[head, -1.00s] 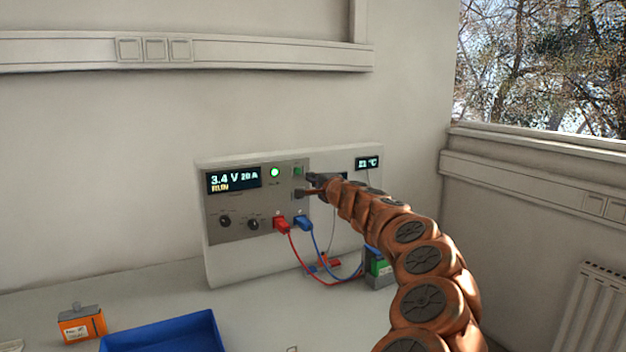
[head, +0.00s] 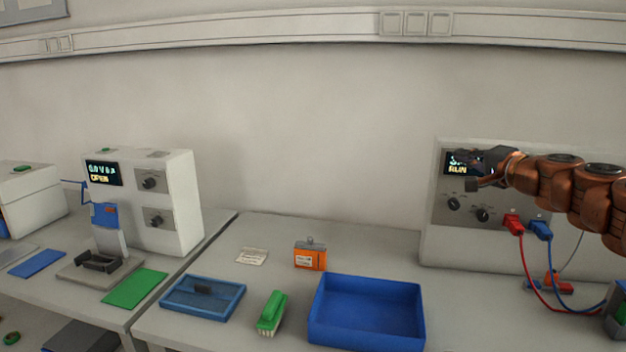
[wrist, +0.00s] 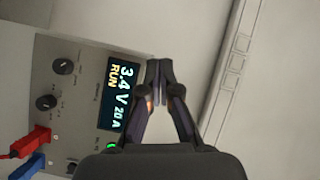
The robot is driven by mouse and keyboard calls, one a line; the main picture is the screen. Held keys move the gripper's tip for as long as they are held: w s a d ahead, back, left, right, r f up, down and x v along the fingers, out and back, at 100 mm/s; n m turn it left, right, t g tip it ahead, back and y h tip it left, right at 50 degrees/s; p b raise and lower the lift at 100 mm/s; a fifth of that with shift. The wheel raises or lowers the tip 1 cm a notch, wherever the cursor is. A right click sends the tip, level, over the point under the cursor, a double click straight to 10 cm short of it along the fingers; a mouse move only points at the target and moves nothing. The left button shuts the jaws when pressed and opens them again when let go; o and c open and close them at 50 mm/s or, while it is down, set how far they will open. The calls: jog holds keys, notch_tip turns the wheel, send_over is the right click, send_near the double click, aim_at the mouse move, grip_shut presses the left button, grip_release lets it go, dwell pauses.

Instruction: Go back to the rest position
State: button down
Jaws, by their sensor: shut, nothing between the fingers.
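My gripper (head: 473,171) is at the right in the head view, in front of the battery cycler (head: 429,240), and partly covers its display. It is shut and empty; in the wrist view its fingertips (wrist: 159,70) are together, beside the cycler's display (wrist: 120,92), which reads 3.4 V, 20 A, RUN. A lit green button (wrist: 112,147) shows at the wrist view's lower edge. A red plug (head: 513,224) and a blue plug (head: 541,230) sit in the cycler's front, with cables running to the right. I cannot tell the gap between gripper and panel.
A blue tray (head: 366,288), an orange battery (head: 310,256), a green brush (head: 271,313) and a shallow blue tray (head: 240,300) are on the bench. Another device (head: 178,205) stands at the left, its display reading OPEN. The wall above is clear below the trunking (head: 300,43).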

jog(key=s+a+f+n+g+y, duration=0.2)
jog(key=s+a+n+g, duration=0.15)
jog(key=a, duration=0.65)
jog(key=s+a+f+n+g+y, duration=0.25)
jog(key=s+a, duration=0.25)
jog(key=a, duration=0.4)
jog(key=s+a+f+n+g+h, duration=0.2)
jog(key=s+a+f+n+g, duration=0.2)
jog(key=s+a+f, duration=0.55)
jog(key=s+d+f+g+h, duration=0.2)
jog(key=s+f, duration=0.3)
jog(key=s, duration=0.5)
jog(key=s+d+f+g+h, duration=0.3)
jog(key=s+d+f, duration=0.2)
jog(key=s, duration=0.5)
jog(key=s+d+f+n+g+h+p, duration=0.1)
jog(key=s+d+f+g+h, duration=0.1)
jog(key=s+f, duration=0.4)
jog(key=s+d+g, duration=0.1)
jog(key=s+d, duration=0.1)
jog(key=s, duration=0.2)
jog(key=shift+d, duration=0.25)
jog(key=shift+s+f+h, duration=0.1)
jog(key=shift+h, duration=0.15)
dwell(1.7)
